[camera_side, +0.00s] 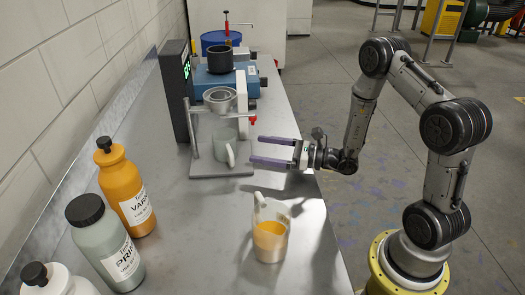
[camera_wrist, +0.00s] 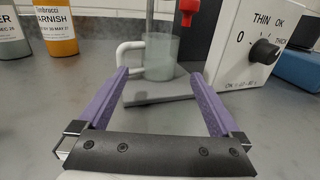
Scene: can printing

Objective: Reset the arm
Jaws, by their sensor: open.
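My gripper (camera_side: 275,151) has two purple fingers. It is open and empty, held over the right part of the table and pointing left. In the wrist view the fingers (camera_wrist: 163,92) stand wide apart with nothing between them. In front of them a grey-green mug (camera_side: 224,146) stands on the base plate of a small stand, under a metal funnel cup. The same mug, with a white handle on its left, shows in the wrist view (camera_wrist: 158,57). A clear jug (camera_side: 270,230) with orange liquid stands on the table nearer the side camera, apart from my gripper.
An orange varnish bottle (camera_side: 127,190), a grey-green bottle (camera_side: 105,243) and a white bottle (camera_side: 55,281) stand at the left. A blue machine (camera_side: 226,82) with a black pot is at the back. A dial box (camera_wrist: 262,50) is right of the mug. The table (camera_side: 195,225) is clear mid-left.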

